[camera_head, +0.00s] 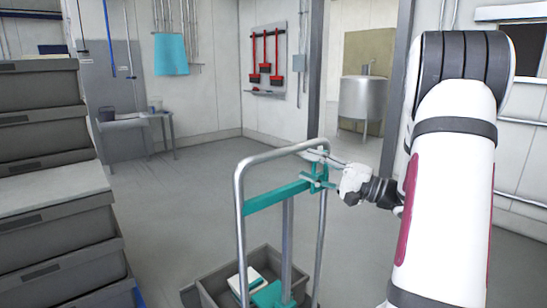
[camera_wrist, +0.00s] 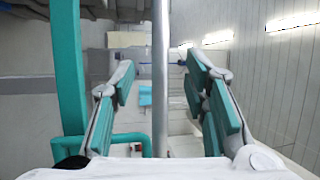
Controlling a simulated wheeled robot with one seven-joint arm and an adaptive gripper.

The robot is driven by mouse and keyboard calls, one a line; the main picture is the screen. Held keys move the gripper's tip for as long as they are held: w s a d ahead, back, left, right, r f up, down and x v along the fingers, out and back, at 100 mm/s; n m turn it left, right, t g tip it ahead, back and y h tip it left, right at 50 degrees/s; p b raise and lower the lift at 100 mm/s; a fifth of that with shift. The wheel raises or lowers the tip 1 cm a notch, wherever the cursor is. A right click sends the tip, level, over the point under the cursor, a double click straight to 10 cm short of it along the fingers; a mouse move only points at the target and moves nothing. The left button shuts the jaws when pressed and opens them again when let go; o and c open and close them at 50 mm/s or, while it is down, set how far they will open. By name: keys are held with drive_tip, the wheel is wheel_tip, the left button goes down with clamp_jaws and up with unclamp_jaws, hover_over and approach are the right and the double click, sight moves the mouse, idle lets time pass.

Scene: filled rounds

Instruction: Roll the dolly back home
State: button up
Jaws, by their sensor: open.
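The dolly shows in the head view as a tall grey tubular handle (camera_head: 240,222) with a teal crossbar (camera_head: 275,197). Its base is cut off by the lower edge. My gripper (camera_head: 318,170) is at the right upright of the handle, near the crossbar's right end. In the wrist view my gripper (camera_wrist: 163,88) is open, its teal-padded fingers spread apart. A grey upright tube (camera_wrist: 160,60) of the handle runs between them, with gaps showing on both sides. A teal bar (camera_wrist: 67,70) passes left of the fingers.
A grey crate (camera_head: 207,297) with white and teal items shows low behind the handle. Stacked grey crates (camera_head: 45,150) stand at the left. The grey floor (camera_head: 185,200) between is clear. A small table (camera_head: 160,116) and a steel vessel (camera_head: 362,98) stand farther back.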

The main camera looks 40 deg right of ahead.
sight(280, 156)
drive_tip(key=b+x, duration=0.1)
drive_tip(key=x, duration=0.9)
drive_tip(key=shift+w+a, duration=0.2)
drive_tip(key=shift+w, duration=0.15)
drive_tip(key=shift+c, duration=0.2)
clamp_jaws()
